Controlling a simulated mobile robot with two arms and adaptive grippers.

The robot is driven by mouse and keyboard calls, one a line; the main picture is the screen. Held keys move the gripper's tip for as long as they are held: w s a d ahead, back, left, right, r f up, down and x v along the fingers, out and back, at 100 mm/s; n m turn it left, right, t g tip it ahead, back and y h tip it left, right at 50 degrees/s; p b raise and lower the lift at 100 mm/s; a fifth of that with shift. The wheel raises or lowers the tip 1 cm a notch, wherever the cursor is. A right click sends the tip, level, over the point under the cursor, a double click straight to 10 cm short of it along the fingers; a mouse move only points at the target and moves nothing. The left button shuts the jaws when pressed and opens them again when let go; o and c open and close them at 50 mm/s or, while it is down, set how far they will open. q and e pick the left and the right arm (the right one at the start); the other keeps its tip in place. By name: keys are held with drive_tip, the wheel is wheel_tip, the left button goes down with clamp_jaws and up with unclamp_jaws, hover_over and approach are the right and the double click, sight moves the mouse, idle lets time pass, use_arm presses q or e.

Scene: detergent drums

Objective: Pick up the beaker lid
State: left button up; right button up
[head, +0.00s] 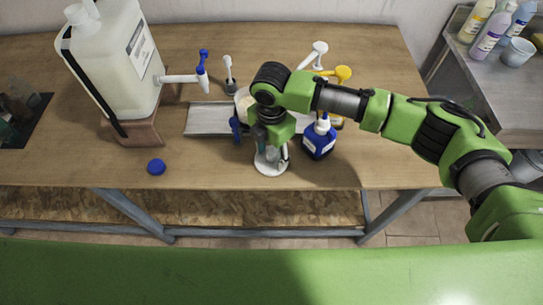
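My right gripper (271,151) points down at the front middle of the table, over a white round piece (270,169). My arm and wrist hide most of what is under it, and a small clear or bluish shape shows between the fingers. I cannot tell whether the fingers are apart or closed on something. I cannot tell for sure which piece is the beaker lid; the white round piece may be it. A blue round cap (156,167) lies on the table at the front left. My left gripper is not in view.
A large white drum (112,62) with a blue tap stands on a brown block (137,131) at left. A blue bottle (319,138) stands close right of my gripper. A grey tray (208,119) and several pump dispensers (343,74) are behind. The wooden table (375,165) is clear at front right.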

drive_tip(key=shift+s+f, duration=0.1)
drive_tip(key=shift+f, duration=0.1)
drive_tip(key=c, duration=0.9)
